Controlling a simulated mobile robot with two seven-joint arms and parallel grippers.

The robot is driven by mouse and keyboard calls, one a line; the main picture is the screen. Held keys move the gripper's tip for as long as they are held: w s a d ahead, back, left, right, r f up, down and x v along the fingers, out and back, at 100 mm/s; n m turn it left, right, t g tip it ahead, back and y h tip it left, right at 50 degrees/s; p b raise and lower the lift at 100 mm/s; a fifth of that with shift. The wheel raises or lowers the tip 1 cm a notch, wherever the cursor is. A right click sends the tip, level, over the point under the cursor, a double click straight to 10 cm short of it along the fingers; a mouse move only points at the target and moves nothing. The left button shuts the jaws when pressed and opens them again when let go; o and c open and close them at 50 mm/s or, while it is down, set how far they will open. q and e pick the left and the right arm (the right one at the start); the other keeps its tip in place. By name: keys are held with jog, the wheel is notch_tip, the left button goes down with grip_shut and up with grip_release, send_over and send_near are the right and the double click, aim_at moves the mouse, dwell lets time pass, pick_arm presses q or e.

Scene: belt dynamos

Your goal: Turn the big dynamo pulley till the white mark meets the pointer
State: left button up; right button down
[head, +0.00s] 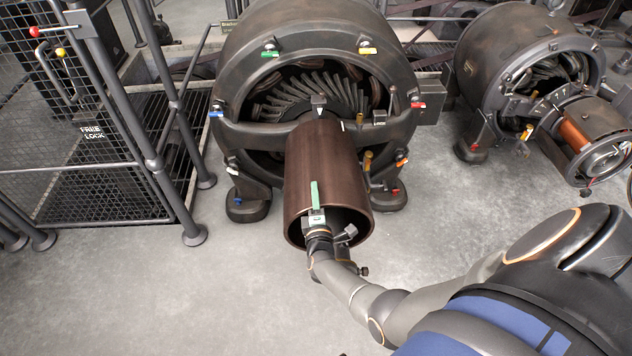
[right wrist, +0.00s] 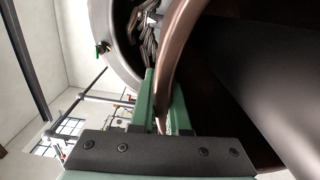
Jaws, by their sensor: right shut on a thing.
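The big dynamo pulley (head: 325,160) is a brown drum on the front of the large dark dynamo (head: 230,70). The pointer (head: 319,106) is a small dark block with a pale tip, above the pulley's far edge. A short white mark (head: 343,125) shows on the pulley's far end, a little right of the pointer and apart from it. My right gripper (head: 315,200) is shut on the pulley's near rim. In the right wrist view its green fingers (right wrist: 162,105) stand either side of the brown rim (right wrist: 175,60). My left gripper is out of view.
A smaller dynamo (head: 500,60) with a copper-coloured pulley (head: 592,135) stands at the right. A mesh cage with railings (head: 150,130) stands at the left. Coloured tags sit around the large dynamo's frame. The grey floor (head: 170,290) at the front left is clear.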

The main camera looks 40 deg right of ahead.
jog(key=shift+w+a+f+n, duration=0.1)
jog(key=shift+w+a+n, duration=0.1)
jog(key=shift+a+n, duration=0.15)
dwell(0.3)
jog(key=c, duration=0.9)
grip_release()
